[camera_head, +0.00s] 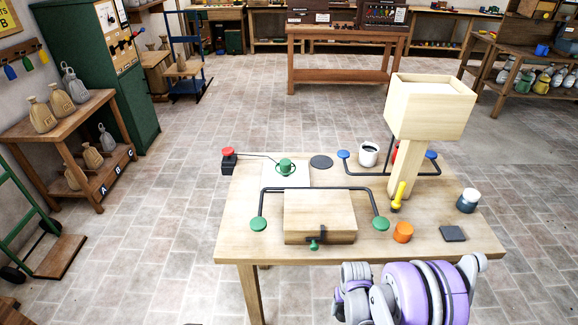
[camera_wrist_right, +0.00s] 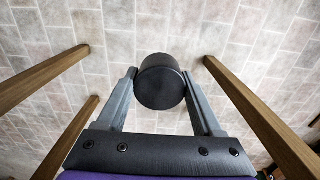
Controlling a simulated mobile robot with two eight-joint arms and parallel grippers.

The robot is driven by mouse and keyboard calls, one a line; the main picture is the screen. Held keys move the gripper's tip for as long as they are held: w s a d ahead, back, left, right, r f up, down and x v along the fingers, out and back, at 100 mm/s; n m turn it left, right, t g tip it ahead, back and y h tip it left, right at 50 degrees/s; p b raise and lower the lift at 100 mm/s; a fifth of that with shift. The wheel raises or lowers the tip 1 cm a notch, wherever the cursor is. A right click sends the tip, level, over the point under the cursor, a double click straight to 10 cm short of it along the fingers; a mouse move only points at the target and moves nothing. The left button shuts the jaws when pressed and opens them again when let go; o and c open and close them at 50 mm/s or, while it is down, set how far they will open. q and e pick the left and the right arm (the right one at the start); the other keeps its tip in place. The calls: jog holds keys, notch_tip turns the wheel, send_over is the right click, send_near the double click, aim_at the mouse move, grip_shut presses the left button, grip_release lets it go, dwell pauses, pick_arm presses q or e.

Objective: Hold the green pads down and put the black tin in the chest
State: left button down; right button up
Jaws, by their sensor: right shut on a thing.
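A black round tin (camera_wrist_right: 161,82) sits between the fingers of my right gripper (camera_wrist_right: 160,78) in the right wrist view, with floor and table legs behind it. The tin is not seen in the head view, where my purple right arm (camera_head: 425,290) is in front of the table's near edge. The wooden chest (camera_head: 320,212) stands at the front of the table, with a black clasp and green knob on its front; its top looks closed. The green pads, left (camera_head: 258,224) and right (camera_head: 380,223), flank it, joined by a black bar. My left gripper is out of view.
On the table (camera_head: 240,235) are an orange cylinder (camera_head: 403,232), a dark square (camera_head: 453,233), a dark-and-white jar (camera_head: 468,200), a green cup (camera_head: 286,167) and a white cup (camera_head: 368,154). A tall wooden box on a post (camera_head: 430,105) rises at right, near blue pads (camera_head: 344,154).

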dwell(0.4)
